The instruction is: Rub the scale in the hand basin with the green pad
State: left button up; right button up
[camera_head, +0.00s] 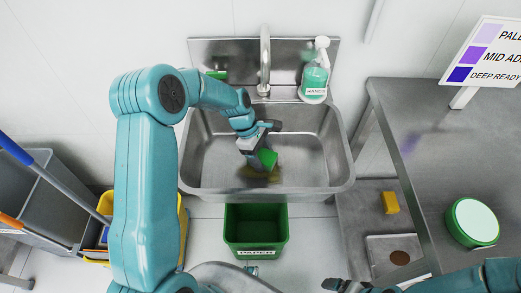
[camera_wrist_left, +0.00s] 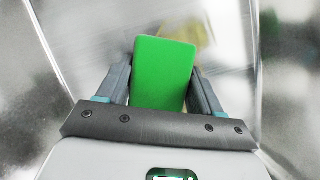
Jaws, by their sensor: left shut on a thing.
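The steel hand basin (camera_head: 315,150) is in the middle of the head view. A yellow-brown scale patch (camera_head: 258,175) lies on its floor toward the front wall; part of it also shows in the left wrist view (camera_wrist_left: 200,32), beyond the pad. My left gripper (camera_head: 262,155) is down inside the basin, shut on the green pad (camera_head: 267,158). In the left wrist view the pad (camera_wrist_left: 162,72) sits between both fingers. The pad is over or beside the patch; I cannot tell whether it touches it. My right gripper (camera_head: 345,285) is at the bottom edge, only partly seen.
A faucet (camera_head: 265,60) and a soap bottle (camera_head: 315,75) stand at the basin's back. A green paper bin (camera_head: 256,230) is below its front. A steel table (camera_head: 440,130) is at right, with a yellow sponge (camera_head: 390,202) on the shelf beside it. A mop bucket stands at left.

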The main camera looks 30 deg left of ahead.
aim_at(269, 185)
pick_arm(q)
jog(key=shift+s+d+r, duration=0.1)
jog(key=shift+s+d, duration=0.35)
jog(key=shift+s, duration=0.15)
jog(key=shift+s+d, duration=0.5)
jog(key=shift+s, duration=0.35)
jog(key=shift+s+d, duration=0.5)
jog(key=shift+s, duration=0.35)
jog(key=shift+s+d, duration=0.45)
jog(key=shift+s, duration=0.3)
jog(key=shift+s+d, duration=0.45)
jog(key=shift+s, duration=0.25)
jog(key=shift+w+d, duration=0.45)
jog(key=shift+d, duration=0.35)
jog(key=shift+w+a+p, duration=0.1)
jog(key=shift+w+p, duration=0.25)
jog(key=shift+w+a+p, duration=0.15)
jog(key=shift+w+a, duration=0.4)
jog(key=shift+w, duration=0.35)
jog(key=shift+w+a+p, duration=0.2)
jog(key=shift+w+a, duration=0.4)
jog(key=shift+w, duration=0.35)
jog(key=shift+w+a+p, duration=0.15)
jog(key=shift+w+a, duration=0.4)
jog(key=shift+w, duration=0.35)
jog(key=shift+w+a, duration=0.5)
jog(key=shift+w, duration=0.25)
jog(key=shift+w+a, duration=0.45)
jog(key=shift+w, duration=0.3)
